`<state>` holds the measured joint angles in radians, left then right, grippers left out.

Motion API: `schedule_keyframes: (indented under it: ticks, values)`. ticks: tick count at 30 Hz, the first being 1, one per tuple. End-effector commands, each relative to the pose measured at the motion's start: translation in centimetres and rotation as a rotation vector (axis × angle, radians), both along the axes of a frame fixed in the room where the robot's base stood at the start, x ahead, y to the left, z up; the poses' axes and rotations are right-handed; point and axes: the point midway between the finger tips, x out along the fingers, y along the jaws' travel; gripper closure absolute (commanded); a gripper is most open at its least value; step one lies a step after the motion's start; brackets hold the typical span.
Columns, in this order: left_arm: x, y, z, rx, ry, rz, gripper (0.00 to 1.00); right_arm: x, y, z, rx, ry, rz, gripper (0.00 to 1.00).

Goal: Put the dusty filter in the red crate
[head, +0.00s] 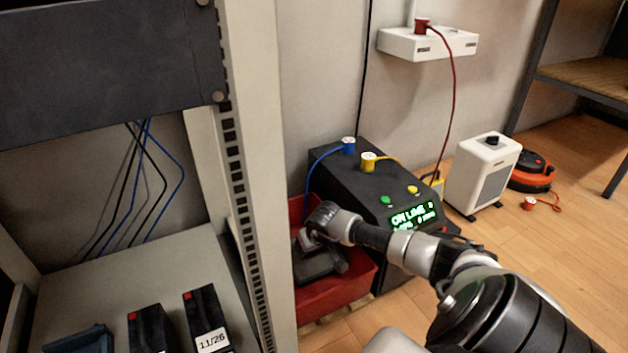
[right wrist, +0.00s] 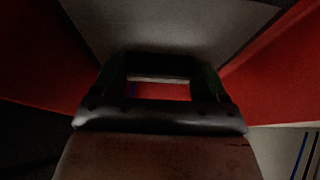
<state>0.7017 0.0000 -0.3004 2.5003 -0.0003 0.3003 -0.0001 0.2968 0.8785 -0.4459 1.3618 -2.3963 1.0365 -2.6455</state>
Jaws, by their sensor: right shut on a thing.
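My right gripper (head: 308,241) is over the crate's opening. It is shut on the dusty filter, a dark grey block (head: 318,266) within the crate's outline in the head view. Whether the filter touches the crate floor cannot be told. My left gripper is not in view.
A rack post (head: 243,170) rises close to the left of the crate. A black unit with a green display (head: 372,190) stands right behind it. A white heater-like box (head: 483,172) and an orange round device (head: 531,172) stand farther right.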

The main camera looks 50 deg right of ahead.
Motion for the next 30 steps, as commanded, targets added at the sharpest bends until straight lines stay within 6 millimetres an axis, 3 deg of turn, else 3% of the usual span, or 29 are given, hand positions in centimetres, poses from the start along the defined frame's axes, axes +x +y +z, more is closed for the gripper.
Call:
schedule_keyframes:
  ticks: [1, 5, 17, 18, 22, 30]
  values:
    - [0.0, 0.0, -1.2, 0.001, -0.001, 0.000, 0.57, 0.0, 0.2, -1.4, 0.003, 0.001, 0.002, 0.51]
    - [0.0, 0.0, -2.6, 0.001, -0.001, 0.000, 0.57, 0.2, 0.3, -3.1, 0.001, 0.001, 0.008, 0.51]
    - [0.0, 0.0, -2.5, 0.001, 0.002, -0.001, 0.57, 0.2, 0.3, -3.3, 0.000, 0.001, 0.011, 0.51]
    - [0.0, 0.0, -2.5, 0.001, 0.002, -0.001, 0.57, 0.2, 0.3, -3.2, 0.000, 0.001, 0.011, 0.22]
    - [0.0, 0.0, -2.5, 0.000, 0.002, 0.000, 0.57, 0.2, 0.3, -3.3, 0.000, 0.001, 0.011, 0.02]
    - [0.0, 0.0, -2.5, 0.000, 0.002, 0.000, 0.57, 0.2, 0.3, -3.2, 0.001, 0.001, 0.010, 0.01]
